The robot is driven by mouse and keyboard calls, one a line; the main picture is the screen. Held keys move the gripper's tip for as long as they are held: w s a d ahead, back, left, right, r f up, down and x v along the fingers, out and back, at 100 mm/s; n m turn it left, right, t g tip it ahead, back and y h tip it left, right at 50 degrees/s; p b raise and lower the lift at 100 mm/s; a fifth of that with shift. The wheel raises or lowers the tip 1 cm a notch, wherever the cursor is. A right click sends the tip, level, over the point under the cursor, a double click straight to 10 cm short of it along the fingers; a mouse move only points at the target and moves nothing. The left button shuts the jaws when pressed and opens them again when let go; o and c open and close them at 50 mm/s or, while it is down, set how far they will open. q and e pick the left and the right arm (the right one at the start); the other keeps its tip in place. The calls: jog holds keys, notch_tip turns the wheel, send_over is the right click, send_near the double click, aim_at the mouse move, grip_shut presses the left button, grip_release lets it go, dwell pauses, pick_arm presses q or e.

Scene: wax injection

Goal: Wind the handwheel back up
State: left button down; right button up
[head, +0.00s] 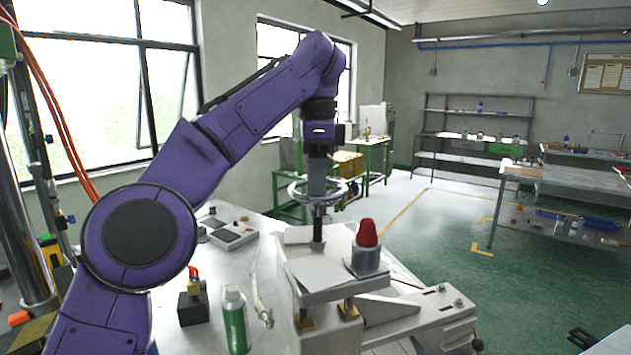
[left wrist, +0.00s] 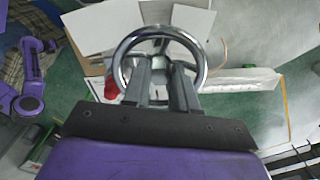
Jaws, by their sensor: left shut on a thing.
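The silver handwheel (head: 294,196) stands at the top of a dark vertical shaft (head: 318,225) above the small press in the middle of the head view. Its round rim also shows in the left wrist view (left wrist: 203,68). My left gripper (head: 318,194) points straight down over the middle of the wheel. In the left wrist view its two fingers (left wrist: 160,72) reach inside the rim and are shut on the wheel's centre part. The exact contact is partly hidden by the fingers. My right gripper is in neither view.
A red knob-shaped piece (head: 367,234) sits on a grey cylinder right of the shaft. On the metal table (head: 280,335) stand a green-white bottle (head: 235,322), a small dark block (head: 193,305) and a control box (head: 234,236). Workbenches (head: 570,180) stand farther right beyond open floor.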

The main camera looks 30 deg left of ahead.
pick_arm(q)
jog(key=shift+n, duration=0.5)
dwell(0.3)
jog(key=c, duration=0.9)
grip_release()
jog(key=shift+d, duration=0.15)
